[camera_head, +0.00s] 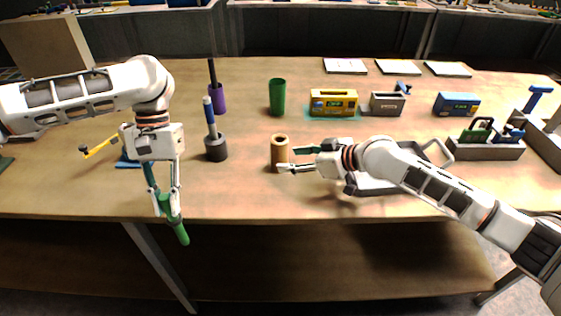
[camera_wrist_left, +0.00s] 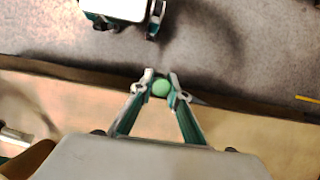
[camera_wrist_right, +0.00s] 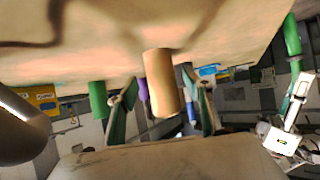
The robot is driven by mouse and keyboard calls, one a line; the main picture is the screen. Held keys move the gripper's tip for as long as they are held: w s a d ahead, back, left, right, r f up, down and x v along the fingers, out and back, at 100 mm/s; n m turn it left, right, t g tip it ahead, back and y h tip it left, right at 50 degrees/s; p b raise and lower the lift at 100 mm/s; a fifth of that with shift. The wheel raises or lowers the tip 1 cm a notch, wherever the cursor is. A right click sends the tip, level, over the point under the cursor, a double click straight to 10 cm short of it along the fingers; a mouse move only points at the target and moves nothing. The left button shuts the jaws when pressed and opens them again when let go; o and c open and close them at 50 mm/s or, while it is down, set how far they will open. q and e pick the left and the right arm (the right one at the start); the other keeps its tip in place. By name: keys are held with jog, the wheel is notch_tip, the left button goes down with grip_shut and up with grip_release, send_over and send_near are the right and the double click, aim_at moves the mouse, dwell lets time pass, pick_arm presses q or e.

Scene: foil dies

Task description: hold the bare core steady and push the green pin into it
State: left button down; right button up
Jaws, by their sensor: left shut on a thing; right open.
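The bare core (camera_head: 280,152) is a tan, hollow cylinder standing upright on the table. My right gripper (camera_head: 290,160) is open beside it, fingers pointing at it. In the right wrist view the core (camera_wrist_right: 161,82) shows between the spread fingers; I cannot tell whether they touch it. My left gripper (camera_head: 168,206) is shut on the green pin (camera_head: 181,232), which hangs tilted near the table's front edge, left of the core. The left wrist view shows the pin's round green end (camera_wrist_left: 162,88) between the fingertips. The right wrist view also shows the pin (camera_wrist_right: 291,35).
A dark core with a blue pin (camera_head: 215,148), a purple core (camera_head: 217,98) with a dark pin and a green cylinder (camera_head: 277,97) stand behind. A grey tray (camera_head: 380,187) lies under my right arm. Yellow (camera_head: 333,103) and blue (camera_head: 456,104) boxes stand further right.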

aim_at(287, 159)
pick_arm(q)
jog(key=shift+f+b, duration=0.8)
jog(key=shift+f, duration=0.55)
pick_arm(e)
jog(key=shift+x, duration=2.2)
jog(key=c, duration=0.8)
